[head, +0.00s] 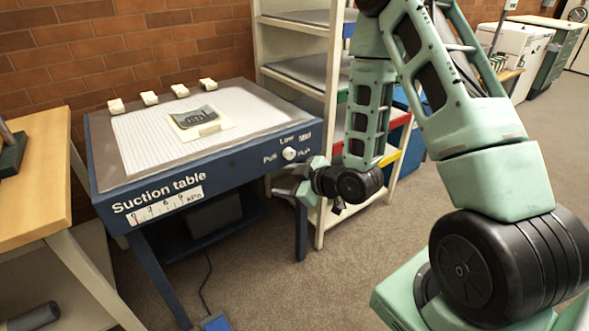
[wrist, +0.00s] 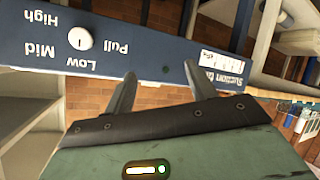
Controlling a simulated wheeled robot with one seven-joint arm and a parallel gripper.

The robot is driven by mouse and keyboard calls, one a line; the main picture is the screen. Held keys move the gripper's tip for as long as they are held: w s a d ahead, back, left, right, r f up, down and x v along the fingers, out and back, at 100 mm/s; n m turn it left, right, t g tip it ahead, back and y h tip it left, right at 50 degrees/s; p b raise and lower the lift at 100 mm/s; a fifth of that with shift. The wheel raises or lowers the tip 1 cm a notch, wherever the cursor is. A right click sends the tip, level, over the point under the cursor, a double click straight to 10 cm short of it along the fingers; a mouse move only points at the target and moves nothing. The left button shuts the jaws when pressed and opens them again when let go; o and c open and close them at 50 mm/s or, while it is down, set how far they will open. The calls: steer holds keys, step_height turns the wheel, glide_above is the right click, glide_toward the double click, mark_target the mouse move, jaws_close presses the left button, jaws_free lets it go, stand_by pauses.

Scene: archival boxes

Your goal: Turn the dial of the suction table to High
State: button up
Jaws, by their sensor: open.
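The suction table (head: 250,162) is a dark blue bench with a pale gridded top against the brick wall. Its round white dial (head: 289,154) is on the front panel near the right end, with Pull, Low, Mid and High printed around it. In the wrist view the panel appears upside down, and the dial (wrist: 80,39) is at upper left. My gripper (head: 284,181) is in front of the panel, just below the dial. In the wrist view its two fingers (wrist: 160,70) are apart, empty and to one side of the dial.
A dark object on a cream sheet (head: 205,130) lies on the tabletop, with several small white blocks along its back edge. A shelf unit (head: 328,130) stands close at the right, beside my arm. A wooden table (head: 40,180) is at the left. The carpet (head: 270,280) in front is mostly clear.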

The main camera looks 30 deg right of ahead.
steer(key=s+d+f+m+t+h+b, duration=0.1)
steer(key=s+d+f+t+b, duration=0.1)
steer(key=d+f+t, duration=0.3)
steer(key=m+h+b, duration=0.2)
steer(key=b, duration=1.3)
glide_toward(291, 156)
steer(key=shift+s+f+t, duration=0.35)
steer(key=shift+f+t, duration=0.05)
steer(key=shift+f, duration=0.2)
steer(key=shift+w+a+b, duration=0.1)
steer(key=shift+w+b, duration=0.05)
steer(key=shift+b, duration=0.9)
steer(key=w, duration=0.8)
steer(key=shift+w+a+r+b, duration=0.15)
steer(key=shift+w+r+b, duration=0.15)
steer(key=shift+w, duration=0.1)
